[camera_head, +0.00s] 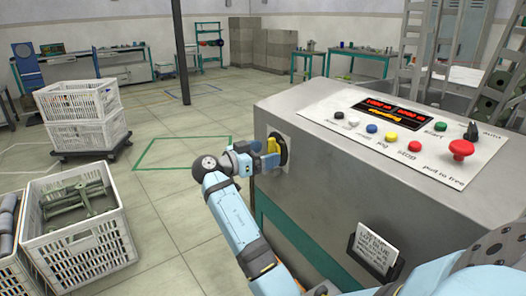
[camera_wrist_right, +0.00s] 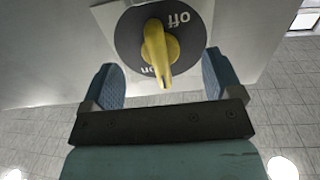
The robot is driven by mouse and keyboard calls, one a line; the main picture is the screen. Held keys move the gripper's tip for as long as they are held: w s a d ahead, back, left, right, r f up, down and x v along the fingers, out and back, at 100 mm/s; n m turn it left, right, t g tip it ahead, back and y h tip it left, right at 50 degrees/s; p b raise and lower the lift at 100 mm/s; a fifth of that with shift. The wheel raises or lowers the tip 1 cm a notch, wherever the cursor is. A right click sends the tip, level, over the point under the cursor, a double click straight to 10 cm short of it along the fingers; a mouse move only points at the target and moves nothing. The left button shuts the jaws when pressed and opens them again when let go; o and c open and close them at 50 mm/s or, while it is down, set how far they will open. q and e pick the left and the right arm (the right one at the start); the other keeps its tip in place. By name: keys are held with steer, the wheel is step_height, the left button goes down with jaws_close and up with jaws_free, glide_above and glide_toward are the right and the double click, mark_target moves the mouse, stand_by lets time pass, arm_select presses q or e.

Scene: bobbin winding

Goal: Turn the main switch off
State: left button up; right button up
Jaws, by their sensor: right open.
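In the right wrist view the yellow handle (camera_wrist_right: 157,48) points down, partly covering the word "on". The word "off" stands at the upper right of the black plate (camera_wrist_right: 188,42), clear of the handle. My right gripper (camera_head: 258,157) is at the switch. In the right wrist view its open fingers (camera_wrist_right: 163,75) stand on both sides of the handle, with gaps visible. My left gripper is not in view.
The cabinet top carries a control panel (camera_head: 400,130) with coloured buttons, a red mushroom button (camera_head: 461,149) and a lit display (camera_head: 394,112). A card holder (camera_head: 374,250) hangs on the cabinet's front. White crates (camera_head: 80,243) stand at the left; open floor lies between.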

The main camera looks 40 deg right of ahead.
steer(key=shift+a, duration=0.15)
steer(key=shift+d, duration=0.4)
steer(key=shift+s+d+b, duration=0.2)
steer(key=shift+d+b, duration=0.1)
steer(key=shift+d, duration=0.5)
steer(key=shift+c, duration=0.4)
